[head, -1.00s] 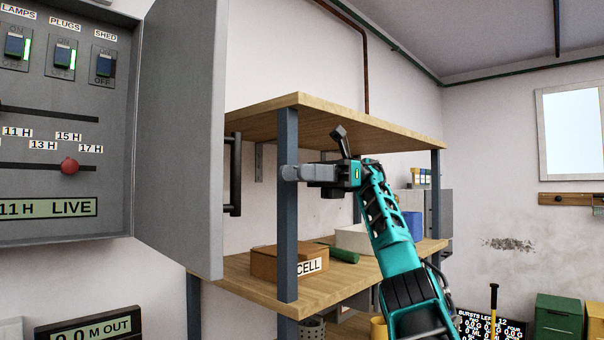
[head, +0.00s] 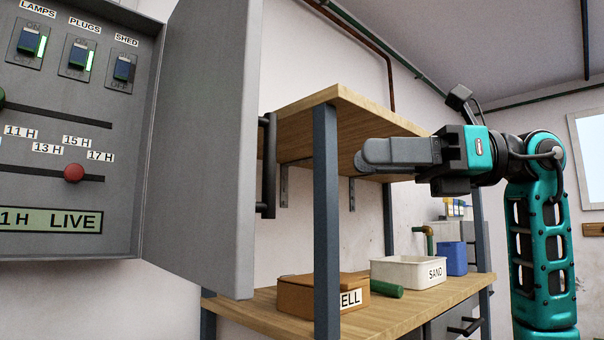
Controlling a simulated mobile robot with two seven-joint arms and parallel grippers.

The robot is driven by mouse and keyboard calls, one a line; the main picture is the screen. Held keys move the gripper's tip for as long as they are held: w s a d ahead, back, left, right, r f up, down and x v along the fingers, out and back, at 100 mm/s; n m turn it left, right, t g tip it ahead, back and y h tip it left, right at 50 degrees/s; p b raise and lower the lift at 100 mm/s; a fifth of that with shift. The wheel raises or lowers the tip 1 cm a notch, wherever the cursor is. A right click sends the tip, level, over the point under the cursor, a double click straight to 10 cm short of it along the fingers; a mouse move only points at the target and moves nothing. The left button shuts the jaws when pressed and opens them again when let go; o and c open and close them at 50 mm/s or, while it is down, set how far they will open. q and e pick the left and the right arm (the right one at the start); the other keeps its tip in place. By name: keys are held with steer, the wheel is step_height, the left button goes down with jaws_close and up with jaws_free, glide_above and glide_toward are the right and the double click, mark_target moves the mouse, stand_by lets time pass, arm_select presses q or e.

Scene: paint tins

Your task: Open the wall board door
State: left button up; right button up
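The wall board (head: 60,150) is a grey cabinet at the left of the head view, with switches, sliders and a lit readout showing LIVE. Its grey door (head: 200,150) stands swung open, jutting out toward me, and the inside panel is exposed. The door's dark handle (head: 267,165) is on its far face, seen past the door's free edge. My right gripper (head: 365,157) points left toward the handle, clear of it, with a gap between them. Its fingers look side-on, one over the other, so their opening cannot be made out. My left gripper is not in view.
A wooden shelf unit (head: 325,220) with blue-grey posts stands behind the door and beside my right arm. On its lower board (head: 250,304) are a brown box (head: 308,296), a green cylinder (head: 386,288), a white SAND bin (head: 405,272) and a blue container (head: 453,258).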

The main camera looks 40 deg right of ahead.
mark_target(271, 155)
steer(key=p+x, duration=0.2)
steer(key=x, duration=1.1)
steer(key=shift+s, duration=0.15)
jaws_close()
